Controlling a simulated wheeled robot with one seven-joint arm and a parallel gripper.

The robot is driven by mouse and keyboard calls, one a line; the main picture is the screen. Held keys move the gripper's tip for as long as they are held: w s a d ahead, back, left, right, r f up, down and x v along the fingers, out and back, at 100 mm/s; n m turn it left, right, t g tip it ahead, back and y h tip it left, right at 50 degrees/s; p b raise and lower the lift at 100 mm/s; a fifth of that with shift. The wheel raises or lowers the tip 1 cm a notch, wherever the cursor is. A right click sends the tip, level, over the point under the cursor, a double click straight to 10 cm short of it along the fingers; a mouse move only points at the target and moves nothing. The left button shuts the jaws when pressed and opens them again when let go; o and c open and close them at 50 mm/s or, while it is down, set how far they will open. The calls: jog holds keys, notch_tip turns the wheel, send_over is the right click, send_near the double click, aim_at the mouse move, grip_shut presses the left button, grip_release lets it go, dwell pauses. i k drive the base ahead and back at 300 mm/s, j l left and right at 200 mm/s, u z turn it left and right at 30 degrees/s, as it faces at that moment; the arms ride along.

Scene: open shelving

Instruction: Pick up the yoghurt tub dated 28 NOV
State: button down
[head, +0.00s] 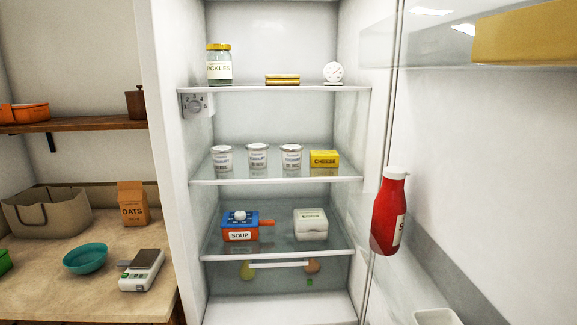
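Three white yoghurt tubs stand upright in a row on the middle glass shelf (275,180) of the open fridge. They are the left tub (222,158), the middle tub (257,159) and the right tub (291,158). Each has a pale lid and dark print on its front. The date print is too small to read, so I cannot tell which one says 28 NOV. The tubs stand apart with narrow gaps. My gripper is not in view.
A yellow cheese block (324,158) sits just right of the tubs. The upper shelf holds a pickle jar (219,65); the lower one holds a soup pot (241,226) and a white box (311,224). The open door with a red bottle (388,212) bounds the right side.

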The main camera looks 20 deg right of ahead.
aim_at(257, 153)
jog(key=k, duration=0.6)
jog(key=k+z, duration=0.35)
jog(key=k+l+z, duration=0.15)
jog(key=z, duration=0.15)
jog(key=j+z, duration=0.15)
jog(key=z, duration=4)
jog(key=k+j+z, duration=0.1)
jog(key=k+z, duration=0.2)
jog(key=k, duration=1.8)
jog(key=k+u, duration=0.2)
jog(key=k, duration=0.3)
jog(key=k+u, duration=0.2)
jog(key=k, duration=0.3)
jog(key=k+j+u, duration=0.2)
jog(key=k, duration=0.3)
jog(key=k+j+u, duration=0.2)
jog(key=k, duration=0.3)
jog(key=k+l+u, duration=0.1)
jog(key=u, duration=1.6)
